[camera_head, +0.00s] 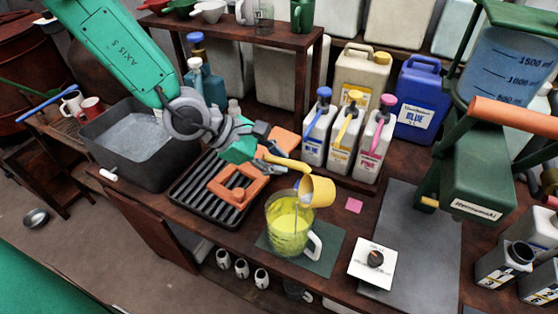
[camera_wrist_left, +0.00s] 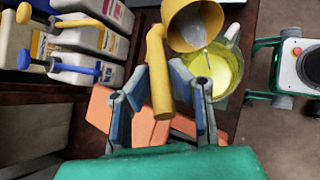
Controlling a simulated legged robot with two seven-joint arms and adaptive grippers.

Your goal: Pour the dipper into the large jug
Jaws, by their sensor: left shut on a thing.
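The yellow dipper (camera_head: 320,191) is tilted over the mouth of the large jug (camera_head: 272,212), its opening facing left and down. The jug is clear, with a white handle and yellow-green liquid inside. My left gripper (camera_head: 264,157) is shut on the dipper's yellow handle, up and left of the jug. In the left wrist view the handle stands between the fingers (camera_wrist_left: 161,72), and the dipper's cup (camera_wrist_left: 182,14) overlaps the jug's rim (camera_wrist_left: 236,34). A thin greyish streak shows between cup and jug, apparently liquid. My right gripper is not visible.
An orange frame-shaped piece (camera_head: 236,186) lies on a black rack (camera_head: 192,204) left of the jug. Pump bottles (camera_head: 345,140) stand behind. A dark basin (camera_head: 98,140) stands left.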

